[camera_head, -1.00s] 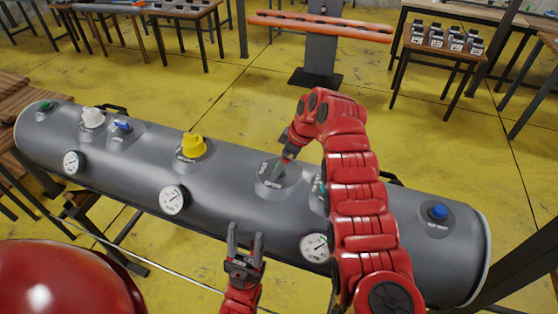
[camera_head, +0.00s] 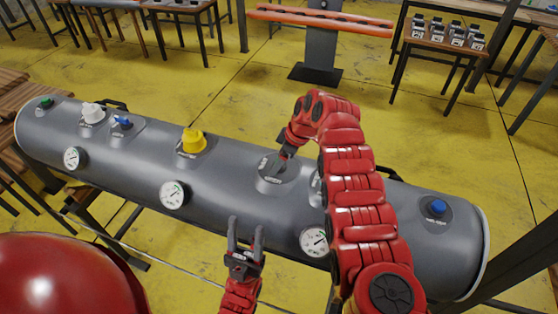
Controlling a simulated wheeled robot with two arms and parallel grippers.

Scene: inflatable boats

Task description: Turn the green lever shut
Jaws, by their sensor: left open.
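A long grey inflatable tube (camera_head: 230,185) lies across the view with fittings along its top. A small green fitting (camera_head: 45,103) sits at its far left end; whether it is a lever is too small to tell. My right arm comes over the tube, and its gripper (camera_head: 284,157) points down at a round grey mount (camera_head: 272,180). The jaws are small and partly hidden, and I see no clear green lever there. The arm covers part of another mount just right of it. My left gripper (camera_head: 246,238) is open and empty at the tube's near side.
The tube also carries a white knob (camera_head: 92,112), a blue valve (camera_head: 122,123), a yellow knob (camera_head: 193,141), a blue knob (camera_head: 438,207) and white gauges, such as one at the middle (camera_head: 173,194).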

